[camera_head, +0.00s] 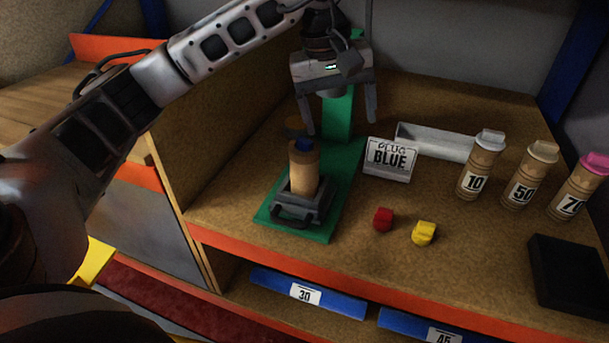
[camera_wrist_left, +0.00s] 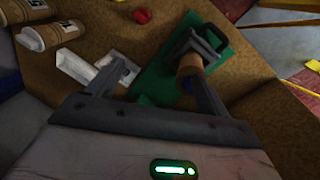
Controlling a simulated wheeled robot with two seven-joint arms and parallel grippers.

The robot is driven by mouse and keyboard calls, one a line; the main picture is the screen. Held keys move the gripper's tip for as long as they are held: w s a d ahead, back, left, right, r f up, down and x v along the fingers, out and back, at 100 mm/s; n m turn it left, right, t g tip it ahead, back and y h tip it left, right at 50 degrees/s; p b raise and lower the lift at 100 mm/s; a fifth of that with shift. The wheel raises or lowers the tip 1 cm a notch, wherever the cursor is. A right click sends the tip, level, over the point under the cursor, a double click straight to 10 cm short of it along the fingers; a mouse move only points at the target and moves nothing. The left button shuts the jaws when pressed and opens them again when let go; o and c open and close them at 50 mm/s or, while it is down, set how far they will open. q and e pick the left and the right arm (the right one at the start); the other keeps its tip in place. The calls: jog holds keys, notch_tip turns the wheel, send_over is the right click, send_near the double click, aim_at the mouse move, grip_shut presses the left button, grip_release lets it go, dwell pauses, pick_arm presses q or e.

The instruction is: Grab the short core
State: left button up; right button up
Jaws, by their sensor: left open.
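A short tan core (camera_head: 304,172) stands upright in a dark grey holder (camera_head: 318,204) on a green base (camera_head: 268,217), with a blue plug (camera_head: 303,146) at its top. My left gripper (camera_head: 340,122) is open and empty, above and behind the core to its right. In the left wrist view the core (camera_wrist_left: 189,66) shows beside one finger of my left gripper (camera_wrist_left: 155,83), not clearly between the two, and part of it is hidden by that finger. My right gripper is not in view.
A "PLUG BLUE" sign (camera_head: 389,160) and a pale tray (camera_head: 438,141) stand right of the base. A red plug (camera_head: 383,220) and a yellow plug (camera_head: 424,234) lie in front. Labelled tubes (camera_head: 475,183) and a black block (camera_head: 566,278) stand further right. A wooden side panel (camera_head: 215,120) stands left.

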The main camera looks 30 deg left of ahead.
aim_at(305, 149)
pick_arm(q)
jog(key=a+r+y, duration=0.2)
jog(key=a+y, duration=0.1)
jog(key=a, duration=0.4)
jog(key=f, duration=0.9)
jog(key=shift+w+a, duration=0.25)
jog(key=shift+w+f+p, duration=0.2)
jog(key=shift+f, duration=1.3)
jog(key=shift+w+f+p, duration=0.2)
jog(key=shift+f, duration=1.3)
jog(key=shift+c, duration=0.3)
jog(key=shift+r, duration=0.1)
jog(key=c, duration=1.5)
